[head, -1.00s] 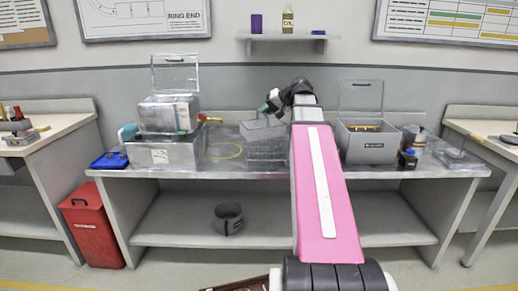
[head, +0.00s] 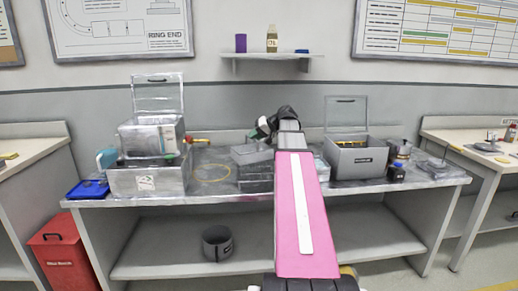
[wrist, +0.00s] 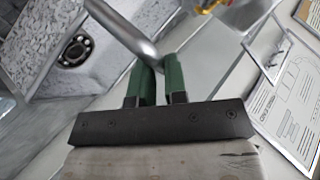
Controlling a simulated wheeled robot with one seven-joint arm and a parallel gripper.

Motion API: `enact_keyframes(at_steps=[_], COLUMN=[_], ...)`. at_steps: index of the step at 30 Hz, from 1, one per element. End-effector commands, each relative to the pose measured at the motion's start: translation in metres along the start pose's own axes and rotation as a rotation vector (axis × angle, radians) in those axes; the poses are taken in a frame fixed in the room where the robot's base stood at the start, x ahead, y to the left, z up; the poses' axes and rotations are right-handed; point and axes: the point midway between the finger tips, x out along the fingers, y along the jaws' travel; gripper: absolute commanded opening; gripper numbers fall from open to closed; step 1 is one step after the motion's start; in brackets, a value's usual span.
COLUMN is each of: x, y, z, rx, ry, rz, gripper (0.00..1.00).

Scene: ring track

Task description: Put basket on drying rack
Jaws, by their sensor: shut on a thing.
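My gripper (wrist: 158,85) is shut on a grey rounded bar (wrist: 130,35) in the wrist view, its two green fingers close together. The bar looks like a handle; what it joins is unclear there. In the head view my gripper (head: 262,128) is small and partly hidden by my dark wrist, above the middle of the bench. A light grey basket-like tray (head: 250,153) sits just below it, over a darker grey wire-like stand (head: 255,178). This may be the basket on the drying rack, but I cannot tell whether they touch. My pink arm hides their right side.
The bench (head: 215,195) holds a lidded metal unit (head: 148,180) at left, a yellow ring (head: 212,173), and an open-lidded grey box (head: 360,160) at right. A blue tray (head: 88,190) lies at the left end. A red bin (head: 65,260) stands on the floor.

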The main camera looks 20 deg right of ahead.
Motion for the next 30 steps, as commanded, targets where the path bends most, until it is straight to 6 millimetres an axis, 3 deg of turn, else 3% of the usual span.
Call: enact_keyframes(at_steps=[6,11,21,30], x=[0.000,0.001,0.022,0.023], y=[0.028,0.032,0.056,0.057], z=[-0.009,-0.008,0.009,0.009], rx=[0.000,-0.001,0.000,0.000], ry=[0.001,0.001,0.000,0.001], rz=[-0.001,-0.001,-0.001,-0.001], gripper=[0.00,0.00,0.00,0.00])
